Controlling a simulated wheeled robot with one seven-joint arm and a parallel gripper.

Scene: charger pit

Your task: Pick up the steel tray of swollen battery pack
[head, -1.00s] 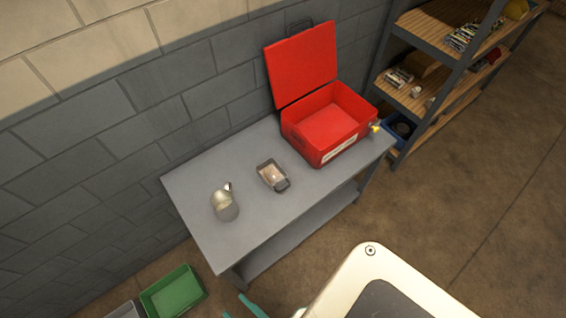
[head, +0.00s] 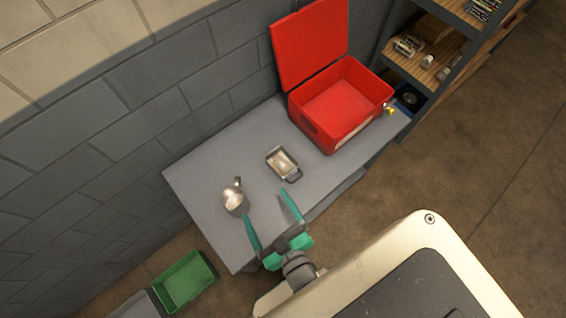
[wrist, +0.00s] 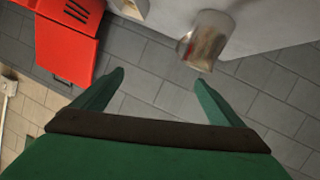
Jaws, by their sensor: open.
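The small steel tray (head: 283,163) sits on the grey table, with a pale pack inside and a dark handle at its near right end. A corner of what looks like the tray shows at the top of the wrist view (wrist: 130,8). A round metal container (head: 235,201) stands to the tray's left; it also shows in the wrist view (wrist: 207,40). My gripper (head: 268,204) is open and empty, its teal fingers spread over the table's front part, near side of the tray and apart from it.
An open red box (head: 335,105) with its lid up stands on the right of the table (head: 205,176), against the block wall. A shelf unit (head: 425,70) stands beyond it. A green bin (head: 185,281) is on the floor at lower left.

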